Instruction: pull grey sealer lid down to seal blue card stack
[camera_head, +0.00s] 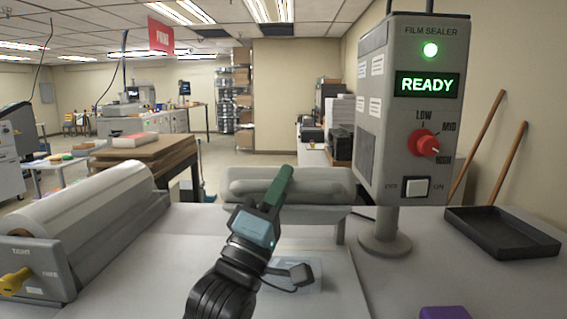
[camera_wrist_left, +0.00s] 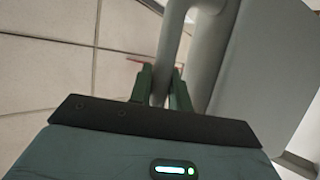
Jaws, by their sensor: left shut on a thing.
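The grey sealer lid (camera_head: 330,187) is a rounded grey body at the back of the table, raised above the tabletop. My left gripper (camera_head: 281,183) reaches up in front of it, its green fingers overlapping the lid. In the left wrist view the gripper (camera_wrist_left: 163,85) is shut on a smooth grey bar (camera_wrist_left: 171,45), which looks like the lid's handle. A pale bluish translucent patch (camera_head: 308,283), perhaps the blue card stack under film, lies on the table, partly hidden by my wrist. My right gripper is not in view.
A film sealer control box (camera_head: 408,120) on a post shows READY and a green light. A film roll (camera_head: 95,215) sits at left. A black tray (camera_head: 503,236) lies at right, and a purple object (camera_head: 444,313) at the front edge. The table between is mostly clear.

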